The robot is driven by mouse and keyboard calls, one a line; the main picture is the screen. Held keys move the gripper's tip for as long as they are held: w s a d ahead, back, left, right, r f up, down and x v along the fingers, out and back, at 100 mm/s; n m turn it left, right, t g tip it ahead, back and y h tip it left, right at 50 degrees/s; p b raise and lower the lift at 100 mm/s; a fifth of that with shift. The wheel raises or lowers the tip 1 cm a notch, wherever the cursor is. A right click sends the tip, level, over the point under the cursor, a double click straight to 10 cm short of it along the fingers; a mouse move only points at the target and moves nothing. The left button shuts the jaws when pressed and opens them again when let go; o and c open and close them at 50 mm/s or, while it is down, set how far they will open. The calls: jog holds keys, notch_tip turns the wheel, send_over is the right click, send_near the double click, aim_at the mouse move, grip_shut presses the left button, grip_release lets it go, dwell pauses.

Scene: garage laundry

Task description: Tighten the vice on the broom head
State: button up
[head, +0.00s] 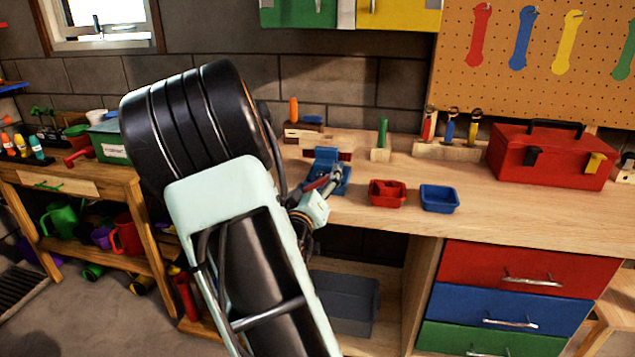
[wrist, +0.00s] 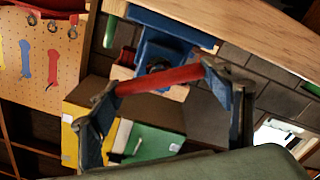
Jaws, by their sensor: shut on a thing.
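The blue vice (head: 325,172) is on the workbench, partly hidden behind my arm in the head view. It also shows at the top of the wrist view (wrist: 165,40). Its red handle bar (wrist: 165,79) lies between the fingertips of my gripper (wrist: 160,82), one at each end of the bar. The gripper is shut on the handle; in the head view, my gripper (head: 322,185) is at the vice's front. A pale wooden piece with red (wrist: 121,72), perhaps the broom head, shows beside the vice. How it sits in the jaws is hidden.
A red bin (head: 388,194) and a blue bin (head: 440,199) stand right of the vice. A red toolbox (head: 550,157) and a wooden tool rack (head: 448,150) are farther right. A green-handled block (head: 381,145) stands behind. Drawers (head: 520,280) are below the bench.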

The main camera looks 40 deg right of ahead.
jog(key=shift+c, duration=0.6)
jog(key=shift+f+m+b, duration=0.15)
jog(key=shift+m+b, duration=0.15)
jog(key=shift+b, duration=0.15)
jog(key=shift+m+b, duration=0.35)
jog(key=shift+m, duration=0.05)
jog(key=o, duration=1.2)
jog(key=shift+c, duration=0.2)
jog(key=v, duration=0.7)
jog(key=shift+s, duration=0.2)
